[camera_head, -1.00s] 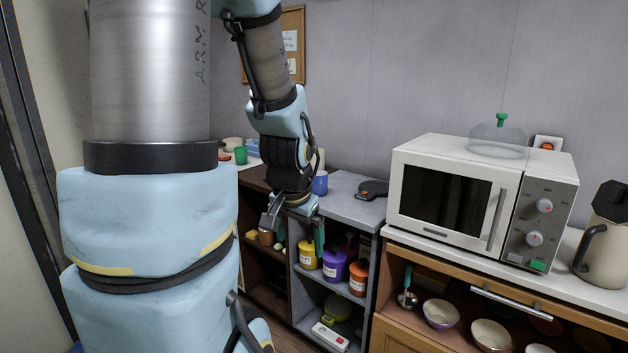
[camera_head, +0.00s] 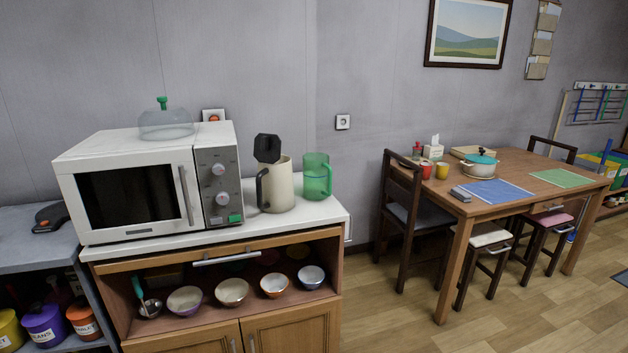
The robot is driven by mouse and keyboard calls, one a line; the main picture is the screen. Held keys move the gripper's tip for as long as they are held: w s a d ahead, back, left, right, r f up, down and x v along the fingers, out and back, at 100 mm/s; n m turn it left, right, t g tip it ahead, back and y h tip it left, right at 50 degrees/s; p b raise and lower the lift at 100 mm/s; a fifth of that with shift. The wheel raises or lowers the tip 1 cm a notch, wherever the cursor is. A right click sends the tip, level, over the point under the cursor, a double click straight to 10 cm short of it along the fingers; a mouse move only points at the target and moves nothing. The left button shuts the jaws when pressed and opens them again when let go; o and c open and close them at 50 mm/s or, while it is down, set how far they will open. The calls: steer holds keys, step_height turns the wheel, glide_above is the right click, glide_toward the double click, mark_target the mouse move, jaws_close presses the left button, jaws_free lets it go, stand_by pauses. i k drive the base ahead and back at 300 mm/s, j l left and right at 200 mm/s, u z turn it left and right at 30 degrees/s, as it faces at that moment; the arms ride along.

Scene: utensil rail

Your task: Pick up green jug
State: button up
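The green jug (camera_head: 316,178) is translucent, with a handle on its right side. It stands upright at the right end of the white countertop (camera_head: 265,228), close to the wall. A cream kettle (camera_head: 281,186) with a dark handle and a dark upright top stands just left of it, with a small gap between them. My gripper and arm are out of this view, so I cannot see the gripper's state.
A white microwave (camera_head: 140,182) with a clear domed cover (camera_head: 165,122) on top fills the counter's left side. Several bowls (camera_head: 232,291) sit on the open shelf below. A chair (camera_head: 414,208) and dining table (camera_head: 522,180) stand to the right, with open floor (camera_head: 390,305) in front.

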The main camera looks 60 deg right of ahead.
mark_target(317, 170)
steer(key=z, duration=1.75)
steer(key=i+l+u, duration=0.1)
steer(key=u, duration=0.55)
steer(key=i+l+u, duration=0.15)
steer(key=l+u, duration=0.15)
steer(key=l, duration=0.35)
steer(key=l+u, duration=0.3)
steer(key=l, duration=0.3)
steer(key=i+l, duration=0.15)
steer(key=l, duration=0.15)
steer(key=i+l, duration=0.3)
steer(key=l, duration=0.25)
